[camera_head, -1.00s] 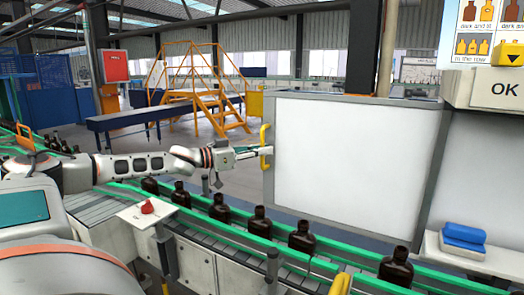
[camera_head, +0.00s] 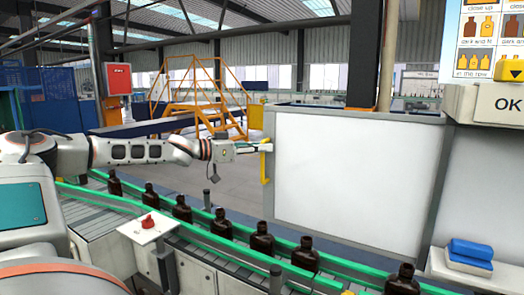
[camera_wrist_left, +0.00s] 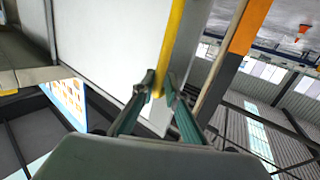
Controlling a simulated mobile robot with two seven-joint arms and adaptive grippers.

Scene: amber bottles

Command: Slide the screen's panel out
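The screen's white panel (camera_head: 350,180) stands upright in a grey frame behind the conveyor in the head view. A yellow handle (camera_head: 264,168) runs upright along its left edge. My left gripper (camera_head: 268,147) reaches in from the left and is at the upper part of this handle. In the left wrist view, the two fingertips (camera_wrist_left: 160,82) close in on both sides of the yellow handle (camera_wrist_left: 174,32) and appear to grip it. The panel (camera_wrist_left: 115,45) fills the left part of that view. My right gripper is not in view.
A conveyor with green rails (camera_head: 240,236) carries several amber bottles (camera_head: 262,243) in front of the panel. A red button (camera_head: 148,222) sits on a white plate at the conveyor's near side. Blue cloths (camera_head: 470,252) lie on a shelf at the right. Yellow stairs (camera_head: 200,95) stand behind.

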